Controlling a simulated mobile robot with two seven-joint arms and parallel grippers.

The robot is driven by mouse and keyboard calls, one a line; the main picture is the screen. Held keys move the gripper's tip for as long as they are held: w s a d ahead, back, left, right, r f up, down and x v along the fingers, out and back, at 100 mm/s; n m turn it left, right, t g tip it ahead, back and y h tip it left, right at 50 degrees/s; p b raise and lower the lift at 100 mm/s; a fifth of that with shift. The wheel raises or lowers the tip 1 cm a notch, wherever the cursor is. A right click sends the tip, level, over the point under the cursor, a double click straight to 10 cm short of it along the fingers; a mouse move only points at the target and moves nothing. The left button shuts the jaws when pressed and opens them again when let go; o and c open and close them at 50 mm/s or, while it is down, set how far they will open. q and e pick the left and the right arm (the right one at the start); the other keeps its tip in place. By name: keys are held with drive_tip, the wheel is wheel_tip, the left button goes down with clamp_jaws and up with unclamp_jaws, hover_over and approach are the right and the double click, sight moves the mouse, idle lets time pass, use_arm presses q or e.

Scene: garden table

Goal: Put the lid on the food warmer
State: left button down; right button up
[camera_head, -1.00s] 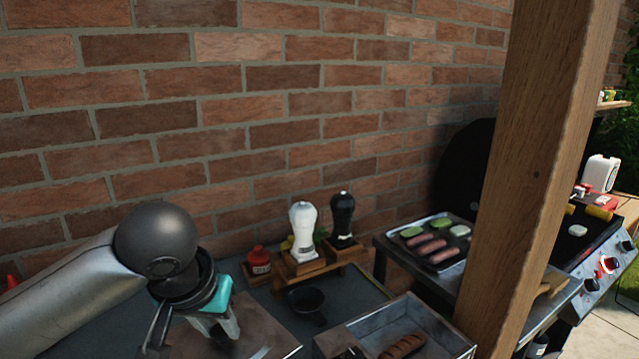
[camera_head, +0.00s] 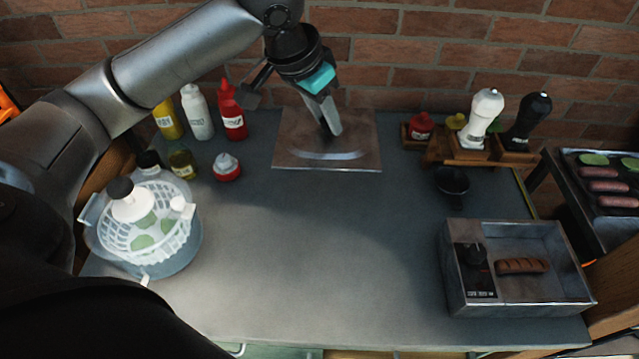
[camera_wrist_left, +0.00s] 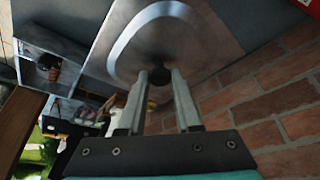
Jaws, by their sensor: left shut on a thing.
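The lid (camera_head: 350,152) is a flat grey metal plate with a raised middle, at the back of the table against the brick wall. My left gripper (camera_head: 330,122) is shut on the lid's dark knob; the left wrist view shows the knob (camera_wrist_left: 160,76) between the two fingers and the lid (camera_wrist_left: 176,38) beyond. The lid looks tilted, and I cannot tell if it touches the table. The food warmer (camera_head: 520,268) is an open metal box at the front right, with a control panel on its left and a brown sausage (camera_head: 522,265) inside. My right gripper is not in view.
A salad spinner (camera_head: 145,225) stands at the left, with sauce bottles (camera_head: 198,112) behind it. A wooden rack with shakers (camera_head: 482,120) and a small black bowl (camera_head: 452,182) stand behind the warmer. The table's middle (camera_head: 300,250) is clear.

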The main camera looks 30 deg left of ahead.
use_arm(q)
wheel_tip(320, 180, down, 20)
drive_tip(key=b, duration=0.4)
drive_tip(key=shift+r, duration=0.15)
drive_tip(key=c, duration=0.6)
unclamp_jaws()
